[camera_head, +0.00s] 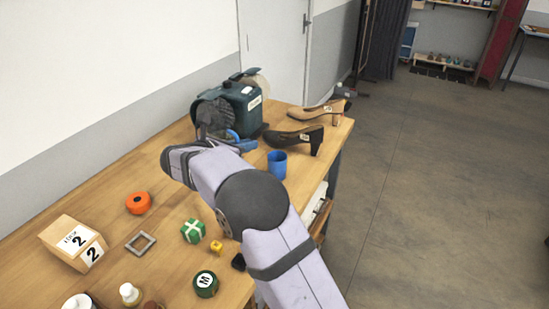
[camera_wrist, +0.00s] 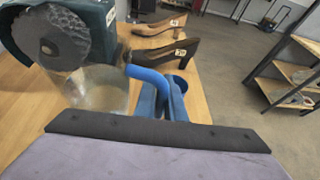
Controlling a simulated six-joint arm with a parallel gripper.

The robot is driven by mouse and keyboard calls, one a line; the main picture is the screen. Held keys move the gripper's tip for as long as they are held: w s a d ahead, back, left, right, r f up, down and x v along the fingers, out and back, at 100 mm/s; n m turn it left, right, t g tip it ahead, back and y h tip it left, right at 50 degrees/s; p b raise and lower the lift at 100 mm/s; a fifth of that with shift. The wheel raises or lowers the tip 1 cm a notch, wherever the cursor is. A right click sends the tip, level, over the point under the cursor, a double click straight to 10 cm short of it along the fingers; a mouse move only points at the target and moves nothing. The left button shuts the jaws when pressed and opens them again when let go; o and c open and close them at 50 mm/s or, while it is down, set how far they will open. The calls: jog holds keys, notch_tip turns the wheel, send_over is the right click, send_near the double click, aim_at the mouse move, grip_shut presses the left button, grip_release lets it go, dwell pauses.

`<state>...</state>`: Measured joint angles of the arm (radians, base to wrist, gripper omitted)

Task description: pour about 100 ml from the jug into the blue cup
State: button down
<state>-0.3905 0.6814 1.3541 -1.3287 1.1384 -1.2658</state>
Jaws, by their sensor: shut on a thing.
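The jug (camera_wrist: 97,92) is a clear, greyish vessel with a blue handle (camera_wrist: 147,76) in the wrist view. In the head view its blue handle (camera_head: 233,135) shows just beyond my wrist, and its body is mostly hidden. My gripper (camera_wrist: 160,100) is shut on the jug's handle. I cannot tell the liquid level or whether the jug is clear of the table. The blue cup (camera_head: 277,164) stands upright on the table, to the right of my gripper in the head view. Its rim (camera_wrist: 181,82) shows partly behind the gripper in the wrist view.
A dark shoe (camera_head: 295,138) and a tan shoe (camera_head: 318,112) lie behind the cup.

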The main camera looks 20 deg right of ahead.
jog(key=s+d+r+m+g+h+b, duration=0.15)
jog(key=s+d, duration=0.35)
jog(key=d, duration=0.7)
jog(key=s+d+r+m+g+b, duration=0.15)
jog(key=s+d, duration=0.35)
jog(key=d, duration=0.6)
jog(key=s+d+r+m+g+h+b, duration=0.15)
jog(key=s+d, duration=0.35)
jog(key=d, duration=0.7)
jog(key=w+a+f+n+t+y, duration=0.2)
jog(key=a+f+n+t+y, duration=0.2)
jog(key=a+f, duration=0.5)
notch_tip(320, 180, down, 4)
jog(key=shift+w+f+n+t, duration=0.15)
jog(key=shift+f+n+t, duration=0.05)
jog(key=shift+n+t, duration=0.8)
